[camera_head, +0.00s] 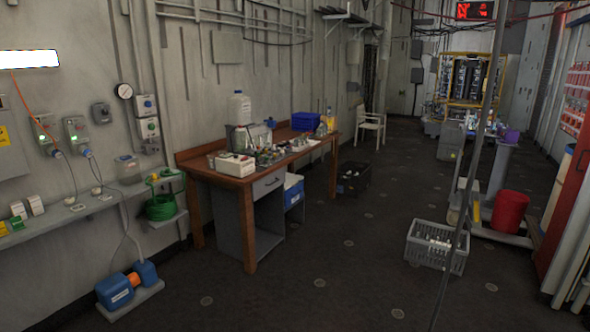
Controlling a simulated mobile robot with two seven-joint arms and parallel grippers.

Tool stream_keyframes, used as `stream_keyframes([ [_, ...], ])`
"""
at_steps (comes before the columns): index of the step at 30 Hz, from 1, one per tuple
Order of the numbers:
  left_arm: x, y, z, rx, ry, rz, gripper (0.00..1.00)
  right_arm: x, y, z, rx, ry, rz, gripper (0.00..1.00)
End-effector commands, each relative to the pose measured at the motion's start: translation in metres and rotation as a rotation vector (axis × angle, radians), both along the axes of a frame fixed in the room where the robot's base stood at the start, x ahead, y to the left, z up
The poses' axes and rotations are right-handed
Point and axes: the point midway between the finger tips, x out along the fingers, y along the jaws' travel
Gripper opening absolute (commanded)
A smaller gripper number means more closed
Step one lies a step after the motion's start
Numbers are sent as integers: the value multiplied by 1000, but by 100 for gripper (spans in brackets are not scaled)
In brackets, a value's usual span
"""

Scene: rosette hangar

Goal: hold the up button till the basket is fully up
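A grey slatted basket (418,250) with light-coloured contents appears to rest on the dark floor at the right. A thin pole or cable passes in front of it. The upper box (144,105) and the lower box (149,128) carry small coloured buttons. Their markings are too small to read, so I cannot tell which is the up button. Neither of my grippers shows in the head view.
A wooden workbench (268,182) cluttered with items stands along the left wall. A blue pump (115,291) sits on a low plinth at the front left. A red bucket (509,211) and a black crate (353,178) stand farther back. The floor between bench and basket is clear.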

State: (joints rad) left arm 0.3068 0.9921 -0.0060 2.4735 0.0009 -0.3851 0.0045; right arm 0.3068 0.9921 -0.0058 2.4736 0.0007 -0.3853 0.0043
Motion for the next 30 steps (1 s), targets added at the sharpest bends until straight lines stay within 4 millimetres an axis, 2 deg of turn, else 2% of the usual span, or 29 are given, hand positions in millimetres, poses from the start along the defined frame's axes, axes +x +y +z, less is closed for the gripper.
stream_keyframes([
  [3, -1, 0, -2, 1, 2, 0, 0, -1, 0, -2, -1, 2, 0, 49],
  [4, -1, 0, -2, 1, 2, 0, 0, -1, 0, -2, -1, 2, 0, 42],
  [8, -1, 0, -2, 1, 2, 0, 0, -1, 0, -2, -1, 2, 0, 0],
  [30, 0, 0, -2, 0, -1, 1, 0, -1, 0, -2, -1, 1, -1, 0],
])
